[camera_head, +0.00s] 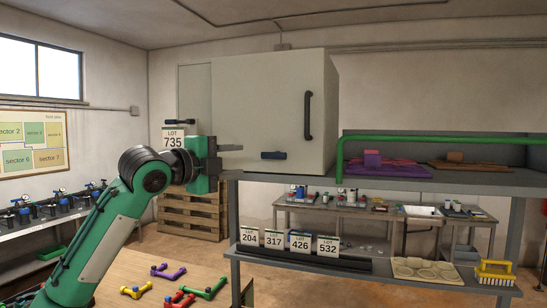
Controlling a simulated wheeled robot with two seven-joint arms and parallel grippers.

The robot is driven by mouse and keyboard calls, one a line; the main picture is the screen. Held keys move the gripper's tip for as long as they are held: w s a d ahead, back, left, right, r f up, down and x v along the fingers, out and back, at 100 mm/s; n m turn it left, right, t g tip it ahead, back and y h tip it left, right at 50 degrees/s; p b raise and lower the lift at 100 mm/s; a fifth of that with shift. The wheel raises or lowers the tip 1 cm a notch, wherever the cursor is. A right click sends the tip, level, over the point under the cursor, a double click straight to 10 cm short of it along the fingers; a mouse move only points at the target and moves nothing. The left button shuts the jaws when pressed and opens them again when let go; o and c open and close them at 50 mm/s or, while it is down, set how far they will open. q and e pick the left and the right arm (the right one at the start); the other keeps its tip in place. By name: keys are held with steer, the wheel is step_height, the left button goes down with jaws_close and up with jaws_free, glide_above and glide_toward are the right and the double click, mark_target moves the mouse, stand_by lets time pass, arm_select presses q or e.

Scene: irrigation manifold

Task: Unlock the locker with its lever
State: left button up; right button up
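The locker (262,95) is a pale grey box on the left end of a grey shelf unit, and its front looks closed. A dark blue lever (273,155) lies horizontal low on its front. A dark vertical handle (308,116) is on the right part of the front. My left gripper (240,147) is in front of the locker's lower left, left of the lever and apart from it in the picture. Its grey finger points right towards the lever. Nothing shows in it. I cannot tell whether the fingers are apart. My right gripper is out of view.
A green rail (430,136) and purple cloth (385,169) are on the shelf right of the locker. A LOT 735 card (173,138) shows behind my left arm. A wooden table (135,272) with coloured pipe pieces is below. Numbered cards stand on the lower shelf (300,257).

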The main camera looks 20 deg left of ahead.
mark_target(271, 155)
arm_select(q)
steer(key=p+x, duration=0.7)
steer(key=x, duration=0.5)
steer(key=shift+w+d+r, duration=0.1)
steer(key=shift+w+r, duration=0.05)
steer(key=shift+w, duration=0.05)
steer(key=shift+w+d, duration=0.3)
steer(key=shift+w, duration=0.4)
jaws_close()
